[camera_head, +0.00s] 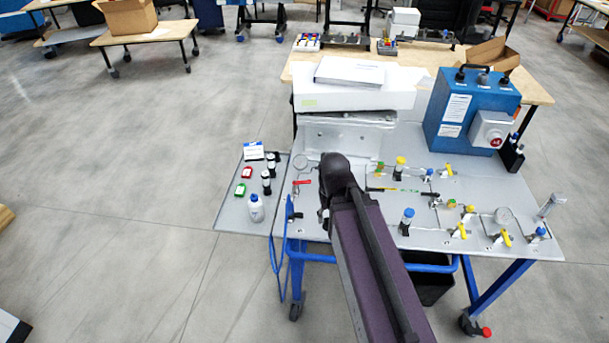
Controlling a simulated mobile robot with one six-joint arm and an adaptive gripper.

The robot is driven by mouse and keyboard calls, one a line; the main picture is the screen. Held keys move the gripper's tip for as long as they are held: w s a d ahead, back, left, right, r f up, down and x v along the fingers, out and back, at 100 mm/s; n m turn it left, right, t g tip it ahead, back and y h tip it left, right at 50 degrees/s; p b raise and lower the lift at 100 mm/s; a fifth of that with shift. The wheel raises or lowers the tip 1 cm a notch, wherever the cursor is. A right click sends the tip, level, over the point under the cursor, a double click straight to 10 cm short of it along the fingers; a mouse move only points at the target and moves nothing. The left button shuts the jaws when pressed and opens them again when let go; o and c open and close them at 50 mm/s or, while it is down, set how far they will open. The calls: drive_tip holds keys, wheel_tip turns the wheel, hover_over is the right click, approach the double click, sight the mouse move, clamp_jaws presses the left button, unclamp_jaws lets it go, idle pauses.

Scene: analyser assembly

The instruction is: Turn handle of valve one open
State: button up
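Several small valves with yellow handles sit on the grey panel (400,232) of the blue-framed cart. One yellow handle (447,169) is at the panel's upper right. Two more, a yellow handle (461,231) and another yellow handle (505,238), are at the lower right. A red handle (302,182) lies at the left, close to my arm's end. I cannot tell which one is valve one. My arm reaches over the panel's left part. What seems to be my gripper (323,216) shows as a small dark part there; its fingers cannot be made out.
A blue box (472,108) with a red knob stands at the panel's back right. A white box (352,97) is behind the panel. Upright fittings rise from the panel.

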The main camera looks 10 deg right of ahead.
drive_tip(key=shift+a, duration=0.35)
drive_tip(key=shift+w+a, duration=0.1)
drive_tip(key=m, duration=1.9)
hover_over(306, 181)
drive_tip(key=shift+a+r, duration=0.1)
drive_tip(key=shift+r, duration=0.15)
drive_tip(key=shift+f, duration=0.2)
wheel_tip(306, 181, down, 13)
drive_tip(key=b, duration=1.3)
drive_tip(key=shift+f, duration=0.2)
